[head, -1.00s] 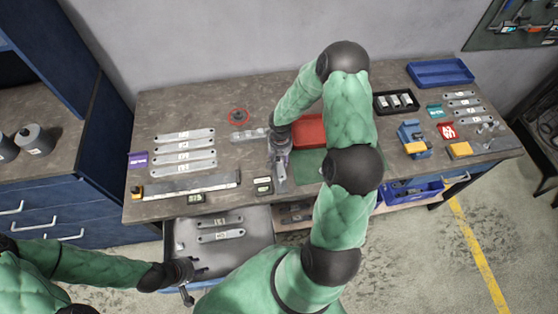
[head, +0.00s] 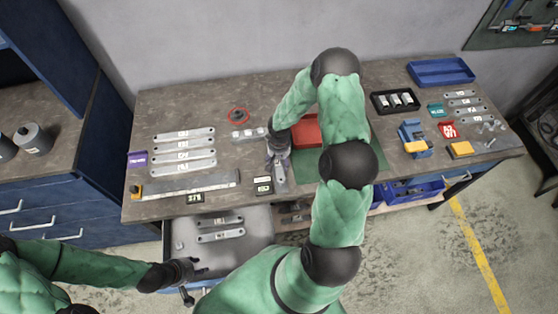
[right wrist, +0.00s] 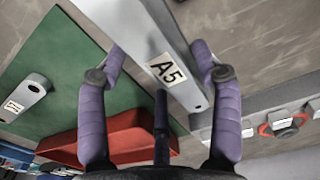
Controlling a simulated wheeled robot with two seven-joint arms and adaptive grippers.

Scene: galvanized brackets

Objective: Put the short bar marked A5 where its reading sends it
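The short bar marked A5 (right wrist: 168,70) is a flat grey bar with a white label and a hole near one end. In the head view the bar (head: 280,182) lies at the front middle of the bench, right of a small dark display unit (head: 263,185) whose reading is too small to tell. My right gripper (head: 278,157) is over the bar's far part. In the right wrist view its purple fingers (right wrist: 158,68) stand apart, one on each side of the bar, apparently open.
A red tray (head: 307,131) and green mat (head: 365,157) lie right of the bar. Several labelled bars (head: 183,156) and a long gauge (head: 190,186) are at left. A black tray (head: 395,101), blue tray (head: 440,72) and blue-yellow device (head: 414,138) stand at right.

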